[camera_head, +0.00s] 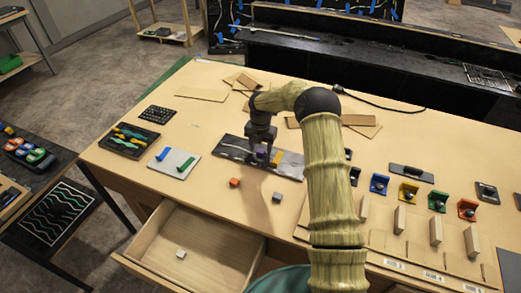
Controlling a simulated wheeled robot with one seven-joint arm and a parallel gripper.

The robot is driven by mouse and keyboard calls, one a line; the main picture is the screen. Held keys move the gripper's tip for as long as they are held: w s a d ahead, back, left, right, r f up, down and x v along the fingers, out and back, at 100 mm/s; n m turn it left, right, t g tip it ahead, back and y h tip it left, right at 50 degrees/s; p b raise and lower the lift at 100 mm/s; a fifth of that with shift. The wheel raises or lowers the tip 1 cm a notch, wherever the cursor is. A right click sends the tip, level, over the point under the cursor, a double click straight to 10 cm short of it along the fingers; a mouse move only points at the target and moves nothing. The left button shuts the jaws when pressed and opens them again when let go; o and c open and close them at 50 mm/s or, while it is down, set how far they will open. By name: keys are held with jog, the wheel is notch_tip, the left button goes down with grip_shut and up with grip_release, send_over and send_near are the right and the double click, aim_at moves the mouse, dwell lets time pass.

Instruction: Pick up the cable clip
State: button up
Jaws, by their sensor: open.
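My gripper (261,150) points down over the dark and silver panel (290,166) on the wooden table. It is open. A small purple piece (261,156) shows at its fingertips, and a yellow piece (277,158) stands just to the right. I cannot tell if the fingers touch either piece. An orange block (234,183) and a grey block (277,197) lie on the table in front of the panel. A pale block (180,253) lies in the open drawer. No piece is clearly recognisable as the cable clip at this size.
The open drawer (205,235) juts from the table's front. Trays with coloured tools (130,140) and a white plate with blue and green pieces (174,163) are to the left. Coloured brackets (408,192) and upright wooden blocks (399,219) stand at right. My arm hides part of the table.

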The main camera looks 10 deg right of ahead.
jog(key=shift+f, duration=0.3)
jog(key=shift+s+d, duration=0.1)
jog(key=c, duration=1.1)
